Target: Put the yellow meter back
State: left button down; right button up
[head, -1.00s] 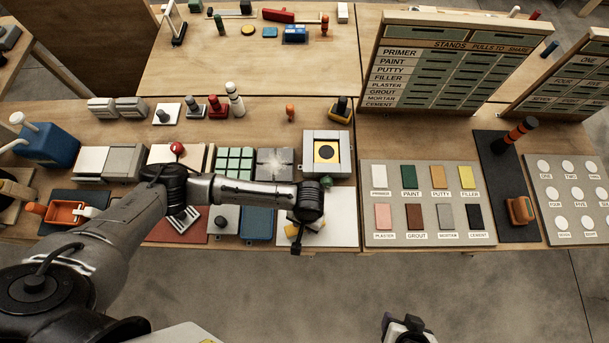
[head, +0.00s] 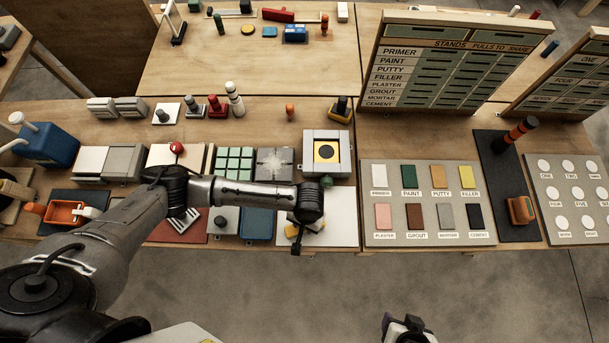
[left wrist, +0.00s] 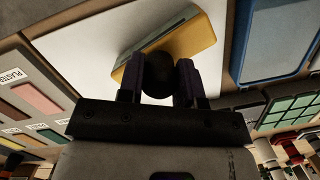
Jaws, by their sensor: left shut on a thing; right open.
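The yellow meter (left wrist: 195,39) shows in the left wrist view as a yellow block with a grey-green face. It is over or on a white panel (left wrist: 90,45); I cannot tell whether it touches. My left gripper (left wrist: 160,80) is shut on a dark round knob that appears to belong to the meter. In the head view only bits of yellow (head: 292,231) show below my left gripper, and the arm hides the rest. The white panel (head: 342,228) lies at the front table edge. My right gripper (head: 405,328) is open and empty at the bottom, away from the table.
A grey box with a yellow square and black disc (head: 326,152) stands behind the panel. A blue tray (head: 258,222) lies left of it, and a board of colour samples (head: 455,203) lies right. A tall label rack (head: 445,65) stands at the back right.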

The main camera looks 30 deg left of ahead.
pick_arm(q)
jog(key=c, duration=0.7)
grip_release()
jog(key=shift+w+r, duration=0.15)
jog(key=shift+r, duration=0.4)
jog(key=r, duration=0.4)
jog(key=w+r+p, duration=0.1)
jog(key=r, duration=0.3)
jog(key=w+r, duration=0.1)
jog(key=r, duration=0.3)
jog(key=shift+r+p, duration=0.25)
jog(key=shift+p, duration=0.05)
jog(key=shift+s, duration=0.1)
